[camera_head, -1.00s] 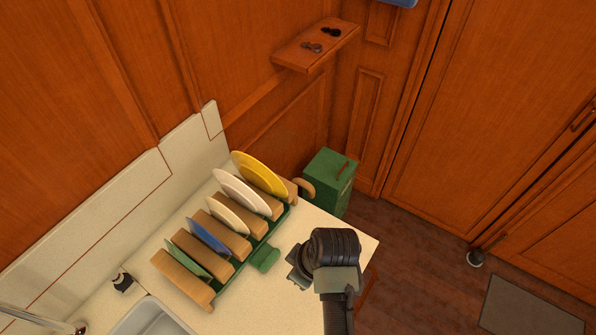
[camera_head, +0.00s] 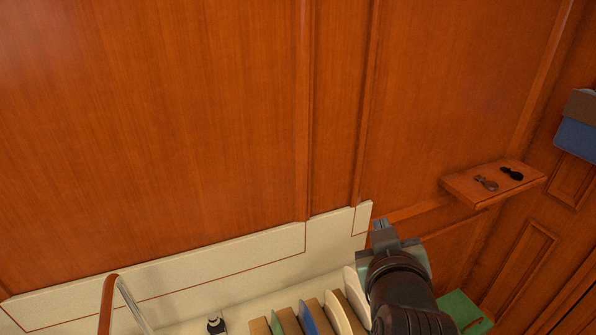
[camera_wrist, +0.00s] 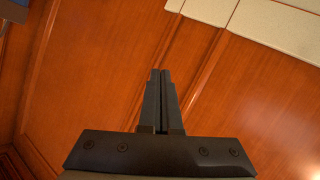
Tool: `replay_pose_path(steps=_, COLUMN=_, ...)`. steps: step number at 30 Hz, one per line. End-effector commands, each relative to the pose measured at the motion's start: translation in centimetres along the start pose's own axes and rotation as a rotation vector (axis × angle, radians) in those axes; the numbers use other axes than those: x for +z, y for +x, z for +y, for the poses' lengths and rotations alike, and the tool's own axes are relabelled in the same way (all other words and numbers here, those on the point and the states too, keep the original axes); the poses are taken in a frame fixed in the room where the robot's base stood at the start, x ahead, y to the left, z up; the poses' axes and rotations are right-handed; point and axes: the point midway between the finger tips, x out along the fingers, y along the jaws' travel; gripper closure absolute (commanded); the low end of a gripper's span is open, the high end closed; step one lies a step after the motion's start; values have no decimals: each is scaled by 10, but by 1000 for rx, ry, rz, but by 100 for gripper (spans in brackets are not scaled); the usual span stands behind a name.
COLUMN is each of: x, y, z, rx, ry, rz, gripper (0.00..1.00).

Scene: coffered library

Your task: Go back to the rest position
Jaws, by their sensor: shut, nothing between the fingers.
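My gripper (camera_head: 381,226) is in the lower right of the head view, raised in front of the wood-panelled wall, its fingers pointing toward the wall. In the wrist view its two dark fingers (camera_wrist: 161,100) lie side by side, closed, with nothing between them.
A rack of plates stands on the counter below, with a blue plate (camera_head: 308,318) and a white plate (camera_head: 337,312) showing; my arm hides part of it. A small wall shelf (camera_head: 493,183) is at the right. A green box (camera_head: 466,309) is at lower right. A tap (camera_head: 107,300) is at lower left.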

Motion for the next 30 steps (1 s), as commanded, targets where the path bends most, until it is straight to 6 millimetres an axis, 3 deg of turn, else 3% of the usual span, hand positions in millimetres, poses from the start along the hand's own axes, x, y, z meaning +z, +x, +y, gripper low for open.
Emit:
replay_pose_path(steps=1, x=-40, y=-11, z=0, rx=28, ry=21, rz=114, gripper=100)
replay_pose_path(steps=6, x=-155, y=-73, z=4, rx=90, ry=130, rz=482, gripper=100)
replay_pose_path(steps=9, x=-210, y=-125, z=3, rx=97, ry=204, rz=699, gripper=100)
replay_pose_path(steps=12, x=-249, y=-177, z=4, rx=90, ry=272, rz=889, gripper=100)
replay_pose_path(steps=15, x=-272, y=-220, z=4, rx=74, ry=328, rz=1034, gripper=100)
replay_pose_path(steps=19, x=-285, y=-253, z=5, rx=58, ry=369, rz=1141, gripper=100)
replay_pose_path(steps=21, x=-288, y=-261, z=6, rx=54, ry=379, rz=1165, gripper=100)
replay_pose_path(steps=30, x=-288, y=-262, z=6, rx=54, ry=380, rz=1167, gripper=100)
